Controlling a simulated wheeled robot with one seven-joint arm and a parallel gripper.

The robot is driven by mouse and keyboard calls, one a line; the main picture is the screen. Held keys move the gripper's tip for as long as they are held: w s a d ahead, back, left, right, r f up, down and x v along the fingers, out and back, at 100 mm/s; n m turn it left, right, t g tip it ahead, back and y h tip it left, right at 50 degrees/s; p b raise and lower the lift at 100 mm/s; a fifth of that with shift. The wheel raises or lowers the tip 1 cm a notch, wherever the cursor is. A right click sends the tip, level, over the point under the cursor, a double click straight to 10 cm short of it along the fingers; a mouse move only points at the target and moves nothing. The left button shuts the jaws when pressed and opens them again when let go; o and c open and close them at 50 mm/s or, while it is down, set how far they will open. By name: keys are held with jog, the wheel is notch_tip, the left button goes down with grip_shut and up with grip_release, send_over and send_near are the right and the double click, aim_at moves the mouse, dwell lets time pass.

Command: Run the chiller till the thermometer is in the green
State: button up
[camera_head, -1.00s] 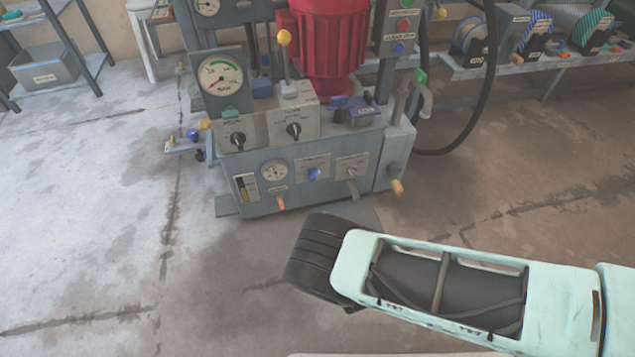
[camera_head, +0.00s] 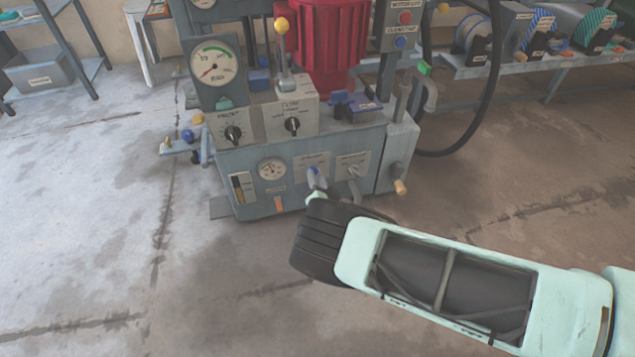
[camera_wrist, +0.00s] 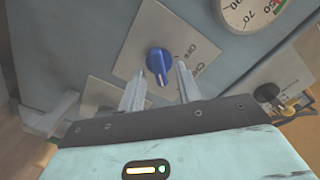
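The blue knob (camera_wrist: 160,62) sits on a light plate with small lettering; one label looks like OFF. In the head view the knob (camera_head: 314,177) is on the lower front of the grey machine. My gripper (camera_wrist: 164,69) is open, with one finger on each side of the knob; I cannot tell if they touch it. In the head view the gripper's fingers are mostly hidden behind my wrist. A round white gauge (camera_head: 271,169) is beside the knob. In the wrist view this gauge (camera_wrist: 247,12) is cut off, with green and red bands; its reading is unclear.
A grey lever (camera_head: 353,171) is on the plate right of the knob. Black knobs (camera_head: 293,126) and a large gauge (camera_head: 214,66) with a green band are above. A handle with an orange grip (camera_head: 400,186) sticks out at the right. The floor in front is clear.

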grip_shut()
jog(key=shift+n, duration=0.3)
jog(key=shift+s+a+n+b, duration=0.15)
jog(key=shift+n+b, duration=0.3)
jog(key=shift+n, duration=2.45)
jog(key=shift+w+a+n+b, duration=0.15)
jog(key=shift+n+b, duration=0.3)
jog(key=shift+n, duration=2.45)
jog(key=shift+s+a+n+b, duration=0.15)
jog(key=shift+n+b, duration=0.3)
jog(key=shift+n, duration=2.45)
